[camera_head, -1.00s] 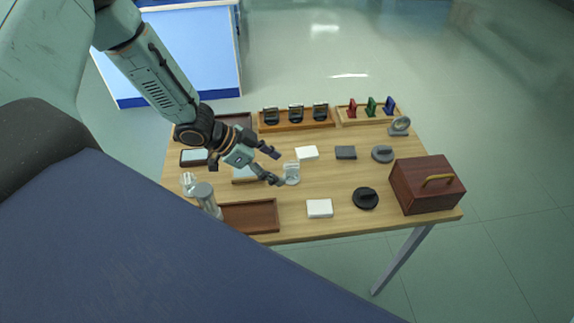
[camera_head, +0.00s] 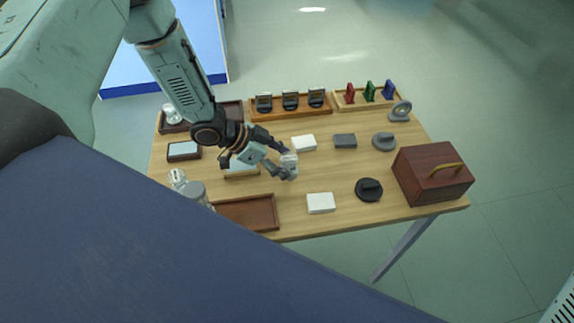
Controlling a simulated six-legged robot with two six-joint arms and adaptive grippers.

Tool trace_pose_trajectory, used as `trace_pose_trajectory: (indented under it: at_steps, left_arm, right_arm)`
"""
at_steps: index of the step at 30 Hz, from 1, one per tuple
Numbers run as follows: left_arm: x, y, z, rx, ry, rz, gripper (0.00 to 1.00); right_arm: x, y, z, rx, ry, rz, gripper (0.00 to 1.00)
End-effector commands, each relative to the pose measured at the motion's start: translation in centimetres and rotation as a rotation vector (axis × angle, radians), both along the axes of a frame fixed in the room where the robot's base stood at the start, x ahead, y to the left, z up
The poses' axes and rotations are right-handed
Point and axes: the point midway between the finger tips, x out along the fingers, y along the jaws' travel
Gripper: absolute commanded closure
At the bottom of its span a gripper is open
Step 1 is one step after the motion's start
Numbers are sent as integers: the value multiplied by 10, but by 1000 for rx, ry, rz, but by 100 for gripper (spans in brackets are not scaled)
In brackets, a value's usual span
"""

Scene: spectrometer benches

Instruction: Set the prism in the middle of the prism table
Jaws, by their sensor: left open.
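A small clear, whitish piece (camera_head: 291,167), seemingly the prism, stands on the wooden table (camera_head: 335,172) near its middle. My left gripper (camera_head: 286,162) is open, with its fingertips at either side of this piece. The fingers partly cover it, and I cannot tell whether they touch it. I cannot name the prism table with certainty; a low grey round stand (camera_head: 384,142) at the right and a black round one (camera_head: 368,190) nearer the front are both in view. My right gripper is not in view.
White blocks (camera_head: 321,203) and a dark grey block (camera_head: 345,141) lie around. A brown box (camera_head: 432,174) stands at the right. An empty brown tray (camera_head: 247,213) is at the front; racks (camera_head: 290,109) line the back. Clear glassware (camera_head: 178,178) stands at the left.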

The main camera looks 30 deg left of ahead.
Motion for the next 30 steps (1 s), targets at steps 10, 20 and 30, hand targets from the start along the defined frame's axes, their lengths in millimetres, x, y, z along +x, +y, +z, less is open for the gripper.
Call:
trace_pose_trajectory:
  at_steps: [10,20,30]
  left_arm:
    - [8,-6,-9,0,-1,1,30]
    - [7,-6,-9,-1,-1,0,52]
    - [7,-6,-9,-1,-1,0,81]
  right_arm:
    - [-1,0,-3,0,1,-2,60]
    - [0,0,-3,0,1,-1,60]
    - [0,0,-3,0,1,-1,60]
